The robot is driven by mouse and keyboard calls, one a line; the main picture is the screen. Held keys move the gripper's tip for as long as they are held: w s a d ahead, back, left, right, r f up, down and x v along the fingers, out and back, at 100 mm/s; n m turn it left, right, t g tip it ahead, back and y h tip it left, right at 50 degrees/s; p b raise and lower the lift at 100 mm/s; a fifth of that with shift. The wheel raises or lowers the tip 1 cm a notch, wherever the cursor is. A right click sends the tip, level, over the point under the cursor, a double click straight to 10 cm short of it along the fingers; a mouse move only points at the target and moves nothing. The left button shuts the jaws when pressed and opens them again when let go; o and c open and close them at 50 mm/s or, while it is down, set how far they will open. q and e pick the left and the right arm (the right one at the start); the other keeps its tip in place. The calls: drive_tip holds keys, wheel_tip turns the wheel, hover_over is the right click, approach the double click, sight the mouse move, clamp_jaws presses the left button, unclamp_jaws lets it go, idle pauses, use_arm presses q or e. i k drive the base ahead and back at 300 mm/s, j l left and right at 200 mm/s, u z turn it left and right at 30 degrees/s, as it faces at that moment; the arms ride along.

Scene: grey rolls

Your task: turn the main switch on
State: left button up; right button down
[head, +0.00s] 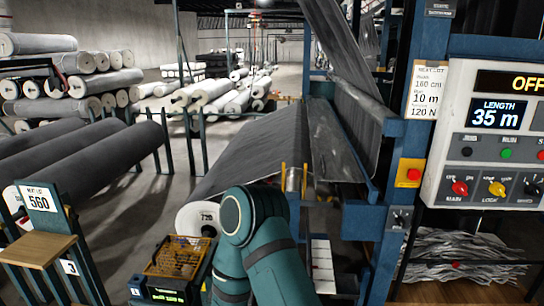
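The control panel (446,160) is at the right edge, partly cut off. Its top display (512,83) reads "OFF", and a screen (498,115) below it reads "LENGTH 35 m". The main switch is a red knob (459,188) at the lower left of the panel, above a label that seems to read MAIN. Its exact setting is too small to tell. A yellow knob (496,188) and a black knob (532,188) sit to its right. Teal links of my own arm rise at the bottom centre, away from the panel. Neither gripper shows.
A red button on a yellow box (411,172) and a small black dial (399,219) are on the blue machine frame left of the panel. A grey roll (245,155) lies in the machine. A wooden-topped stand (38,250) is at left. Crumpled grey material (460,250) fills a shelf below the panel.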

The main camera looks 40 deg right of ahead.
sight(459, 187)
drive_tip(key=z, duration=2.9)
